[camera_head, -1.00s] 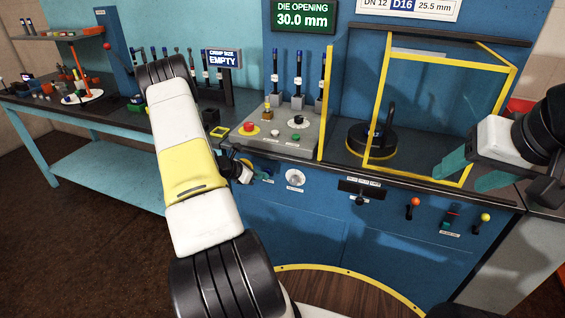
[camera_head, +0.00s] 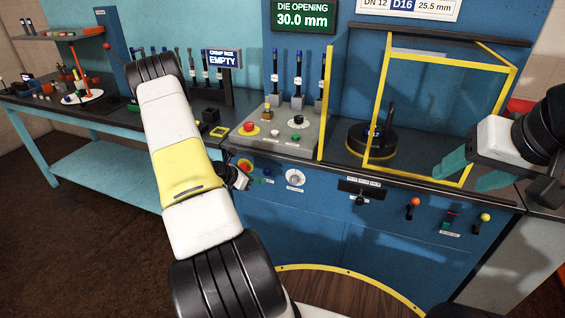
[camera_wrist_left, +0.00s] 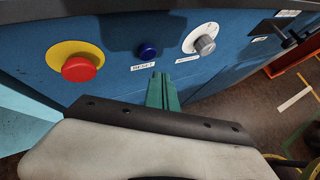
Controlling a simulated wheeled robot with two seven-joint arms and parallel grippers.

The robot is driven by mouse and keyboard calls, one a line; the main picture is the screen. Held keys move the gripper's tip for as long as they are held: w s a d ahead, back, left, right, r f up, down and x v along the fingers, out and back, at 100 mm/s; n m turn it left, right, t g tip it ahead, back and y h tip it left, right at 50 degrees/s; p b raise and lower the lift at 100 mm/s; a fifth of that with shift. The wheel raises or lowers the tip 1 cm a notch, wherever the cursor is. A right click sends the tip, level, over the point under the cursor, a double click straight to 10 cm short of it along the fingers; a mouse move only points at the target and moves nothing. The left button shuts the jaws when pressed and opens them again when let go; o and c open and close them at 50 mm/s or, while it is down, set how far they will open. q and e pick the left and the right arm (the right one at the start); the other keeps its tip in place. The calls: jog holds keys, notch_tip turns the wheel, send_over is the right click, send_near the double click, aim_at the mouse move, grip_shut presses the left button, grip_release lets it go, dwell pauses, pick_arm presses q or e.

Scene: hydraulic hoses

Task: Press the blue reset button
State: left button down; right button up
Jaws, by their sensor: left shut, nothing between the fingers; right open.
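The blue reset button (camera_wrist_left: 148,50) sits on the blue front panel above a RESET label in the left wrist view. In the head view the button (camera_head: 268,172) is small, beside my left arm. My left gripper (camera_wrist_left: 162,76) is shut and empty. Its green fingers point at the panel, their tips just below and slightly right of the button in the wrist view; the remaining gap to the panel is unclear. In the head view my left arm hides most of that gripper. My right gripper (camera_head: 462,177) is open and empty in front of the yellow-framed guard.
A red mushroom button on a yellow disc (camera_wrist_left: 78,68) is left of the blue button. A grey knob (camera_wrist_left: 205,45) is close on its right. A black lever (camera_wrist_left: 288,36) is farther right. The sloped control box (camera_head: 275,135) stands above, on the bench.

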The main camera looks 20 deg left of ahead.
pick_arm(q)
jog(key=shift+s, duration=1.75)
jog(key=shift+r, duration=0.1)
jog(key=s+d+r+m+g+h, duration=0.1)
jog(key=s+d+r+m+g, duration=0.1)
jog(key=d+r+m, duration=0.8)
jog(key=s+d+r+m+g+h, duration=0.15)
jog(key=d+r+m, duration=0.5)
jog(key=r, duration=0.75)
jog(key=s+d+r+m+y, duration=0.3)
jog(key=s+r+m, duration=0.4)
jog(key=s, duration=0.3)
jog(key=s+d+r+m+y, duration=0.3)
jog(key=s+r+m, duration=0.3)
jog(key=s, duration=0.5)
jog(key=shift+s+d+r+m, duration=0.25)
jog(key=shift+r+m, duration=0.1)
jog(key=shift+m, duration=0.1)
jog(key=shift+t, duration=0.25)
